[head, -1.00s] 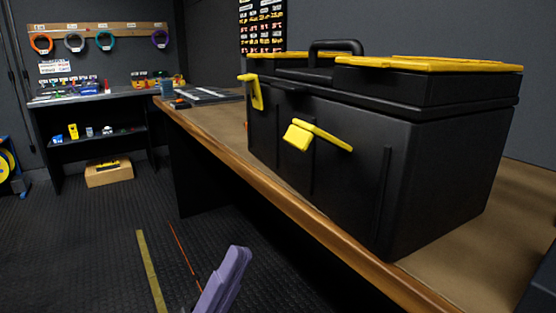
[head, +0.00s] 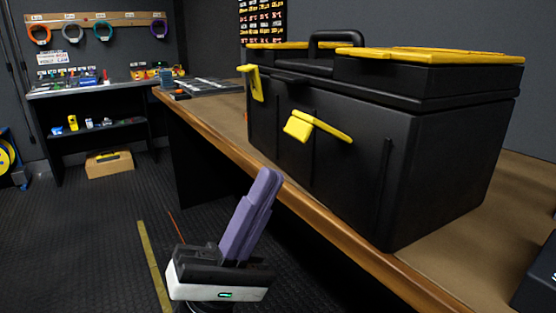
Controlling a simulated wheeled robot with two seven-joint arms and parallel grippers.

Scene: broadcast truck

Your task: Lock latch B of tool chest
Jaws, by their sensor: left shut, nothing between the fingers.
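A black tool chest (head: 345,165) with a yellow-trimmed lid and a black top handle stands on a wooden workbench (head: 330,222). The lid is down. Its front has two yellow latches. The left latch (head: 253,83) hangs near the chest's left end, tilted out from the front. The right latch (head: 316,127) sticks out from the front, swung away from the lid. I see no letters telling which is latch B. My left gripper (head: 265,178) has purple fingers, shut and empty, pointing up in front of the bench edge, below and left of the right latch. My right gripper is not in view.
A dark box (head: 540,270) shows at the bottom right on the bench. Flat dark items (head: 205,86) lie at the bench's far end. A side bench (head: 95,90) with small items stands at the back left. The floor in front is open.

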